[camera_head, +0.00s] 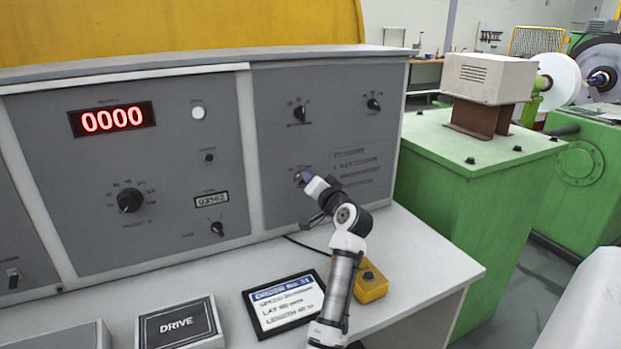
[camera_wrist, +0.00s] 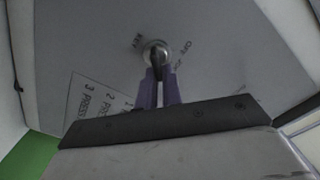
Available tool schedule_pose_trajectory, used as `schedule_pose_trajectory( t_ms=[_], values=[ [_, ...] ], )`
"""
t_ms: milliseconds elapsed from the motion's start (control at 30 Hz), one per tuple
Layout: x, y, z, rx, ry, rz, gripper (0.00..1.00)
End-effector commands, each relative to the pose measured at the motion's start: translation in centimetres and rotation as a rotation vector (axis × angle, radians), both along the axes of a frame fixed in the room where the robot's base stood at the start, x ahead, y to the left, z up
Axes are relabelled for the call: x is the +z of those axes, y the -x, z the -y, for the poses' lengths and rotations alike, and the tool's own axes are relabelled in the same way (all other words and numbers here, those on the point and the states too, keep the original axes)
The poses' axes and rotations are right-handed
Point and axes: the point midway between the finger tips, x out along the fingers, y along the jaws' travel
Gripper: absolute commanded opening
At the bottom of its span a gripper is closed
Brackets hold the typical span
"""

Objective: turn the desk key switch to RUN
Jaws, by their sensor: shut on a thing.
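The desk key switch (camera_wrist: 155,52) is a round metal lock with a dark key in it, set in the grey panel. In the wrist view the lettering KEY and OFF shows beside it. My gripper (camera_wrist: 158,76) has its two purple fingers closed on the key. In the head view my gripper (camera_head: 303,181) reaches the lower part of the right-hand panel and hides most of the switch. I cannot read the RUN mark or tell the key's exact position.
Knobs (camera_head: 299,114) sit above the switch, and printed instruction lines (camera_head: 357,170) are to its right. On the desk below lie a framed card (camera_head: 287,303), a DRIVE box (camera_head: 178,326) and a yellow box (camera_head: 371,284) beside my arm. A green machine housing (camera_head: 470,185) stands at the right.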

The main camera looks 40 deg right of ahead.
Motion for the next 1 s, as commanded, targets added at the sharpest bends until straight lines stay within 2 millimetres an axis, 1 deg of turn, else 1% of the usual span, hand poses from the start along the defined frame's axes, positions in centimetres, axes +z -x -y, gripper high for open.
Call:
schedule_pose_trajectory(
  t_ms=[533,567,600,700,733,1000],
  values=[
    [-0.18,0.02,0.03,0.001,-0.031,0.005,0.00],
    [-0.18,0.02,0.03,0.001,-0.031,0.005,0.09],
    [-0.17,0.02,0.04,0.001,-0.031,0.005,0.14],
    [-0.14,0.02,0.04,0.000,-0.029,0.006,0.27],
    [-0.13,0.02,0.04,0.000,-0.029,0.006,0.29],
    [-0.08,0.08,0.02,0.000,-0.028,0.007,0.29]
  ],
)
